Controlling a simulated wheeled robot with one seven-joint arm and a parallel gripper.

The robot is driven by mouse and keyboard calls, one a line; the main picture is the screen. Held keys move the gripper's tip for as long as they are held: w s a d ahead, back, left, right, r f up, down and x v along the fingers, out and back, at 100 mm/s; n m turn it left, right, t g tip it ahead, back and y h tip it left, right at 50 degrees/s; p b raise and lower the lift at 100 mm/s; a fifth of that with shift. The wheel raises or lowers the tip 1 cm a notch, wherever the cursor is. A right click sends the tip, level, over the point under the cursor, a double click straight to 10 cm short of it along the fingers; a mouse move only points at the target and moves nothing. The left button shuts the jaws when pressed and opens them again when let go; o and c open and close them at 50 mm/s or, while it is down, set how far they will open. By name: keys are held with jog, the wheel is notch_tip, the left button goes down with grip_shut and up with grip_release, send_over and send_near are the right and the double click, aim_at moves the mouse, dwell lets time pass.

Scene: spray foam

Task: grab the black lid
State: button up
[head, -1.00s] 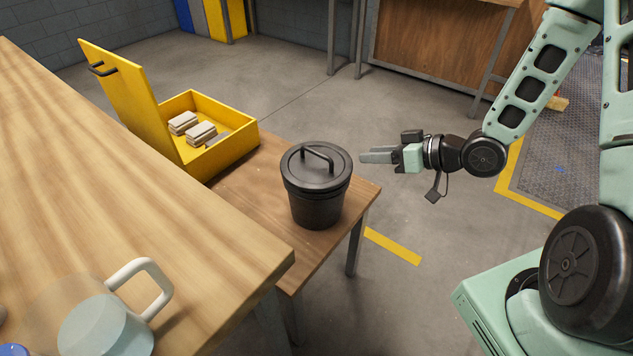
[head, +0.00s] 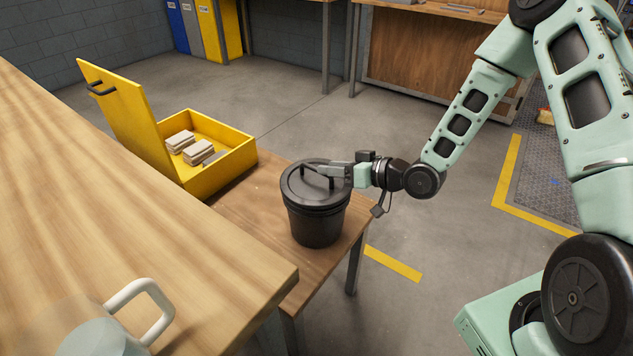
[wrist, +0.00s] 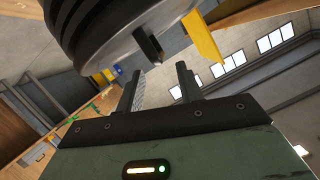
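The black lid (head: 296,187) sits on a black bucket (head: 318,226) on the low wooden table, with a bar handle (head: 331,182) standing up from its top. My gripper (head: 312,169) reaches in from the right, and its fingers overlap the handle in the head view. In the wrist view the two fingers (wrist: 161,82) are apart with a clear gap, and nothing is clamped between them. The handle (wrist: 148,46) shows near the fingertips, beside the lid's grey-black disc (wrist: 125,38). I cannot tell whether a finger touches it.
An open yellow box (head: 222,165) with pale blocks stands behind the bucket to the left. A larger wooden tabletop (head: 130,220) with a pale mug (head: 110,335) fills the left foreground. The floor right of the low table is free.

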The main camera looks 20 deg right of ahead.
aim_at(316, 177)
jog(key=x, duration=0.5)
jog(key=shift+s+a+f, duration=0.2)
jog(key=shift+f, duration=0.2)
grip_shut()
